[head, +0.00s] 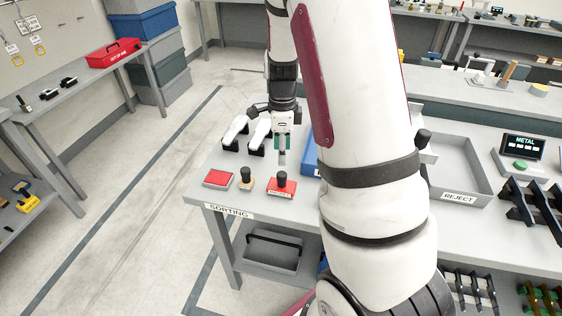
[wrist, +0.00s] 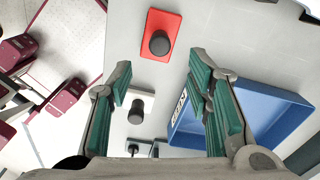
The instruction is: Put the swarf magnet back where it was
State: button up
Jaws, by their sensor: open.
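Two black-knobbed pieces stand on the sorting bench; I cannot tell for sure which is the swarf magnet. One black knob (head: 282,178) stands upright on a red plate (head: 280,191); in the wrist view this knob (wrist: 160,43) and red plate (wrist: 172,21) are beyond my fingertips. The other black knob (head: 246,173) is on a tan block (head: 246,184); a pale plate with a dark knob (wrist: 137,111) shows between my fingers in the wrist view. My gripper (head: 282,152) is open and empty above the bench, its green-padded fingers (wrist: 160,90) wide apart.
A plain red pad (head: 219,178) lies at the bench's left front. A blue tray (wrist: 262,112) is close to the right finger. Two white-and-black objects (head: 246,133) lie behind. A grey reject tray (head: 462,178) stands at right. My arm hides part of the bench.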

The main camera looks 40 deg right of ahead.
jog(key=s+a+r+n+t, duration=0.1)
jog(key=s+a+r+n, duration=0.2)
jog(key=a+r+n, duration=0.4)
jog(key=s+a+r+n+t, duration=0.25)
jog(key=a+r+n, duration=0.2)
jog(key=r, duration=0.55)
jog(key=s+a+r+n+t, duration=0.1)
jog(key=s+a+r+n, duration=0.2)
jog(key=s+n, duration=0.3)
jog(key=s+a+r+n+t, duration=0.1)
jog(key=s+a+r+n, duration=0.2)
jog(key=s+n, duration=0.4)
jog(key=shift+s+a+r+n, duration=0.15)
jog(key=shift+s+a+n, duration=0.15)
jog(key=shift+n, duration=0.25)
